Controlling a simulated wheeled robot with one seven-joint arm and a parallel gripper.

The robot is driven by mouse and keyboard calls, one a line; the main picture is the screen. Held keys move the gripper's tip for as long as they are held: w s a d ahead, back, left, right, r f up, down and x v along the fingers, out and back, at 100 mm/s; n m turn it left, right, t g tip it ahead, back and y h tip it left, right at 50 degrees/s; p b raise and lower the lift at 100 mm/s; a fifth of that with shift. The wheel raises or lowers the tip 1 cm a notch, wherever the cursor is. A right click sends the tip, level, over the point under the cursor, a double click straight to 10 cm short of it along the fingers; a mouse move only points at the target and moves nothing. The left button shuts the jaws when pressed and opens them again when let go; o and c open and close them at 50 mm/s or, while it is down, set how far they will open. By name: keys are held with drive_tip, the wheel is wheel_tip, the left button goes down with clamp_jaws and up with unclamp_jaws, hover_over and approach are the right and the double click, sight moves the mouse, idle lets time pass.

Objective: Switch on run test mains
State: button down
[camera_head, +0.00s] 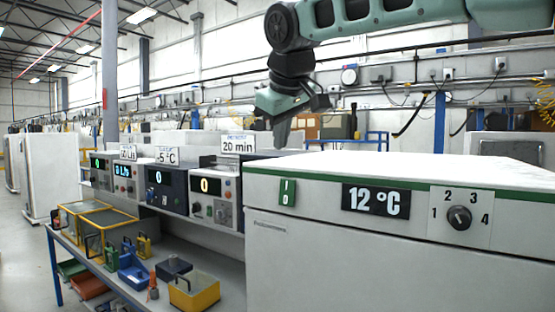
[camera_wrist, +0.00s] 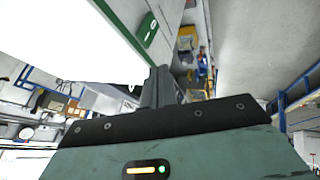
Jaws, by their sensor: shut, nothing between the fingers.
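A green rocker switch (camera_head: 288,192) marked I and 0 sits at the left end of the front panel of a white cabinet (camera_head: 340,270). A green switch (camera_wrist: 148,30) also shows near the top of the wrist view, on the edge of a white box. My gripper (camera_head: 281,138) points down at the cabinet's far left corner in the head view, apart from the switch. Its fingers (camera_wrist: 157,82) are shut and empty. I cannot tell from the pictures which side of the switch is pressed.
The cabinet also has a 12 °C display (camera_head: 376,201) and a rotary knob (camera_head: 460,218) numbered 1 to 4. Several instruments with displays stand left on a bench (camera_head: 225,275), with yellow-rimmed bins (camera_head: 194,292) and tools on its lower surface. The aisle floor (camera_head: 25,250) is clear.

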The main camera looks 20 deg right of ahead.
drive_tip(key=shift+v, duration=1.35)
drive_tip(key=shift+w+d+r, duration=0.1)
drive_tip(key=shift+d, duration=0.1)
drive_tip(key=s+a+f+n+g+y+b, duration=0.1)
drive_tip(key=s+a+f+b, duration=0.2)
drive_tip(key=f, duration=0.6)
drive_tip(key=s+a+f+g+b, duration=0.15)
drive_tip(key=s+a+f, duration=0.3)
drive_tip(key=f, duration=0.45)
drive_tip(key=s+a+f+n+g+y+b, duration=0.1)
drive_tip(key=s+a+f, duration=0.25)
drive_tip(key=f, duration=0.45)
drive_tip(key=s+d+f+g+b, duration=0.3)
drive_tip(key=s+f, duration=1.5)
drive_tip(key=f, duration=0.2)
drive_tip(key=shift+s, duration=0.3)
drive_tip(key=shift+r, duration=0.1)
